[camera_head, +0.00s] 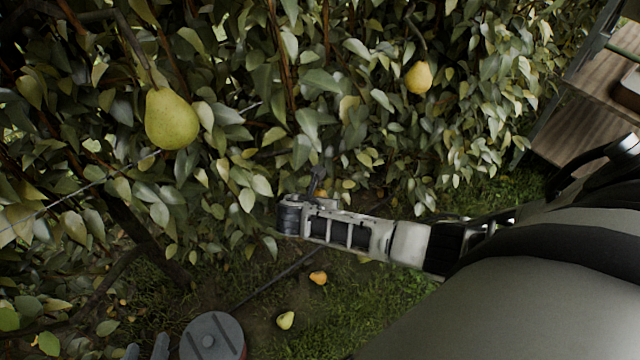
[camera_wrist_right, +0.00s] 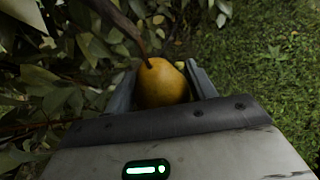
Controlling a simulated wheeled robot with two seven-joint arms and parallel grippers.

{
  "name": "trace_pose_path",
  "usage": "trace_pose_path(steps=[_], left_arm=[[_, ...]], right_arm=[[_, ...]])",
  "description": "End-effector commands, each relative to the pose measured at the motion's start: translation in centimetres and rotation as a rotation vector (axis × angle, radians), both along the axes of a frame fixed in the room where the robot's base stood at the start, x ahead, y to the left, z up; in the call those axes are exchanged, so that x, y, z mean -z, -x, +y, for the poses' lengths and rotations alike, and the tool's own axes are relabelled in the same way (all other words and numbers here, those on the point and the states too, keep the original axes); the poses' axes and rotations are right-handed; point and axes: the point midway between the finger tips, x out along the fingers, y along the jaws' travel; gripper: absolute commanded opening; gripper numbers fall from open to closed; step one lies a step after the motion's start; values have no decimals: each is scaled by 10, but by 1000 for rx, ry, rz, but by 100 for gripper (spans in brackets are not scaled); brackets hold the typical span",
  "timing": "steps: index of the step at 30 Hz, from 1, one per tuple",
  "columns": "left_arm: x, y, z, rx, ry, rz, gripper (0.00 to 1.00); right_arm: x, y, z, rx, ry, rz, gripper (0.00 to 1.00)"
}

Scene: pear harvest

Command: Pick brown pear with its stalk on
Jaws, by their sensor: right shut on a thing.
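A brownish-orange pear (camera_wrist_right: 162,86) sits between the two grey fingers of my right gripper (camera_wrist_right: 158,72), which is shut on it. Its dark stalk rises from its top toward a branch at the upper left of the right wrist view. In the head view my right gripper (camera_head: 316,183) is at the foliage, and only a small orange bit of the pear (camera_head: 320,194) shows. My left gripper (camera_head: 146,350) is partly in view at the bottom left; its lower part is cut off by the edge, so its opening is unclear.
A large green-yellow pear (camera_head: 172,119) hangs at the upper left and a yellow pear (camera_head: 418,77) at the upper right. An orange pear (camera_head: 318,278) and a pale pear (camera_head: 285,320) lie on the ground. Dense leaves and a thin wire surround the branches. A wooden shelf (camera_head: 585,110) stands at the right.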

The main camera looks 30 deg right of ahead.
Motion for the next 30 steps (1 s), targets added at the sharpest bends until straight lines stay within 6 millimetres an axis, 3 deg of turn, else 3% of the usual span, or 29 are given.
trace_pose_path(steps=[10, 19, 30], left_arm=[[-1, 0, 0, 0, 0, 0, 36], [-16, 0, 0, 0, 0, 0, 36], [-13, 0, 0, 0, 0, 0, 36]], right_arm=[[0, 0, 0, 0, -4, 5, 29], [-4, 4, 2, 1, -41, 64, 29], [-3, 7, 5, 0, -76, 123, 29]])
